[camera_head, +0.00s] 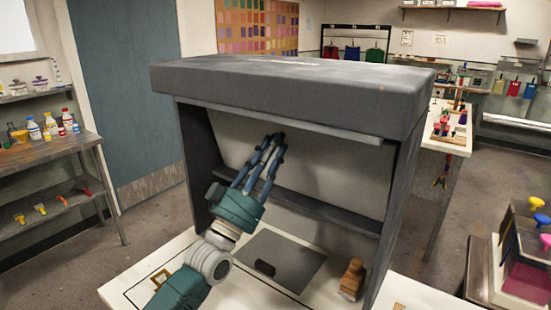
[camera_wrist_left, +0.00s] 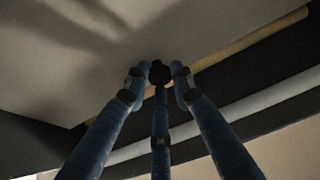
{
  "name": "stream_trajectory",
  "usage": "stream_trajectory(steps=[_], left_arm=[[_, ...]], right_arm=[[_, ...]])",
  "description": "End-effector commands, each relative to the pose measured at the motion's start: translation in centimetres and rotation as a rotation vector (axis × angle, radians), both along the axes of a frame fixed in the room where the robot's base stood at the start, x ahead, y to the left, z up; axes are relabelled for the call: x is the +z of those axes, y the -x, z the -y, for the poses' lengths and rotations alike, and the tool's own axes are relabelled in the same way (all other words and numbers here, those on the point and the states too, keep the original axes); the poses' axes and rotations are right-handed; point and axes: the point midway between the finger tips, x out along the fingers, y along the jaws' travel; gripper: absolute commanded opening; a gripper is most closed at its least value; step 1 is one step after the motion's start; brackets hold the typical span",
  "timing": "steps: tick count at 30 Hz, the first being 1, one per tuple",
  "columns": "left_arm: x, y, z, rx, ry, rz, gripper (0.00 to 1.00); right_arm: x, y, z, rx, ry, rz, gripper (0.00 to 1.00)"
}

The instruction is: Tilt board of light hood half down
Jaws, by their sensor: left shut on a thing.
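The light hood (camera_head: 290,92) is a dark grey box with an open front, standing on a white table. A pale panel, seemingly its board (camera_head: 325,165), shows inside it; in the wrist view its broad pale face (camera_wrist_left: 60,60) has a tan edge. My left gripper (camera_head: 272,140) reaches into the hood from the lower left, its fingers pointing up. In the left wrist view the gripper (camera_wrist_left: 160,78) is closed around a small black knob (camera_wrist_left: 159,70) by the panel's edge. Its grip is partly hidden in the head view. My right gripper is not in view.
A brown wooden object (camera_head: 352,279) stands by the right wall. A dark crossbar (camera_head: 330,212) spans the hood. Shelves with bottles (camera_head: 50,125) stand left.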

Motion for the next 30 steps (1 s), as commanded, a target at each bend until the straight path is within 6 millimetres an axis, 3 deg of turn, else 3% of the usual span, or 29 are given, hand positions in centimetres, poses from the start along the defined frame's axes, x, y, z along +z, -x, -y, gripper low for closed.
stream_trajectory(steps=[9, 10, 12, 23, 30], left_arm=[[-0.3, -0.1, 0.1, -0.002, -0.002, -0.007, 0.00], [-0.3, -0.1, 0.1, -0.001, -0.003, -0.007, 0.30], [-0.3, -0.1, 0.1, -0.001, -0.003, -0.007, 0.43], [-0.5, 0.2, -0.2, 0.000, -0.001, -0.004, 0.43], [-3.1, 2.9, -1.9, 0.001, -0.004, -0.007, 0.43]], right_arm=[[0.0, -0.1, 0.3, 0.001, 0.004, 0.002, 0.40], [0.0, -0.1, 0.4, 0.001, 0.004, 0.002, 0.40], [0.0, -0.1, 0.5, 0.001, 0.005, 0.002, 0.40], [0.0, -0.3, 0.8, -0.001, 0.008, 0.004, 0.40], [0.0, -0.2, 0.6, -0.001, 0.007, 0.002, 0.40]])
